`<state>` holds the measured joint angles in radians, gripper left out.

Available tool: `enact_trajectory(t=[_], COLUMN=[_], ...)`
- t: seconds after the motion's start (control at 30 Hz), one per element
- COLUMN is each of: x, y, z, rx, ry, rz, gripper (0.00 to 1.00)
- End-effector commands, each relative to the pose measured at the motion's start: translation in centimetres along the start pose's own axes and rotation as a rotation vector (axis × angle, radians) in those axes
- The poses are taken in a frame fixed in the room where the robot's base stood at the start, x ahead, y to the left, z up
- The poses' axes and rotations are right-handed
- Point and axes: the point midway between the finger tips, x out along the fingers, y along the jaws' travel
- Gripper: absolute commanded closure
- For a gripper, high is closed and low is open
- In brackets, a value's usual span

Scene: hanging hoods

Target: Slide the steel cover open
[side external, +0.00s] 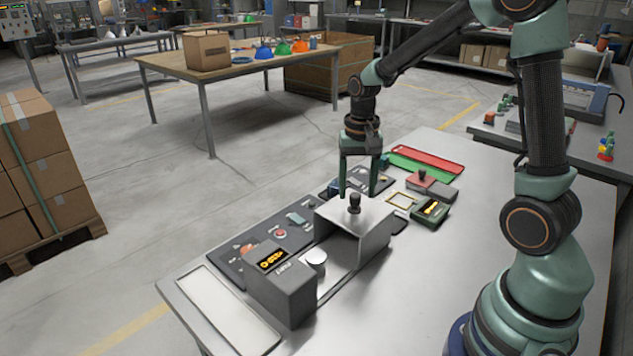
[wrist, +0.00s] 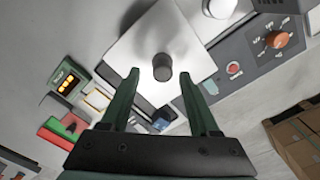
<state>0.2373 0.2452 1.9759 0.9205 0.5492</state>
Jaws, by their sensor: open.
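The steel cover (side external: 372,222) is a bent metal hood standing over a track on the table, with a dark knob (side external: 354,204) upright on its flat top. In the wrist view the cover (wrist: 140,48) and its knob (wrist: 163,68) lie straight ahead. My gripper (side external: 358,195) is open and points down over the cover. In the wrist view the fingertips (wrist: 158,75) appear on either side of the knob, with gaps. Whether they have reached the knob's height is hard to tell. A grey box with an amber display (side external: 280,287) and a pale round button (side external: 316,257) sit in front of the cover.
A dark control panel (side external: 265,240) with a red button runs along the left of the cover. Red and green trays (side external: 428,162) and small devices (side external: 430,212) lie behind it. An empty pale tray (side external: 225,310) is at the front left. The table's right side is clear.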

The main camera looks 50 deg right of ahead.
Motion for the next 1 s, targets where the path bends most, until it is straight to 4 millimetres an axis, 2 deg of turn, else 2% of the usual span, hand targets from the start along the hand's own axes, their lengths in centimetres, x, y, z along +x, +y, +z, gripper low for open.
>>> enact_trajectory(t=[0.3,0.5,0.7,1.0], x=[-6.3,-9.6,-11.1,-11.2], y=[-0.1,0.0,0.0,0.1], z=[-0.1,-0.1,-0.1,0.0], rx=[0.001,0.001,0.001,0.001], ry=[0.007,0.006,0.003,0.002], rz=[-0.005,-0.003,-0.002,-0.001], gripper=[0.38,0.38,0.38,0.38])
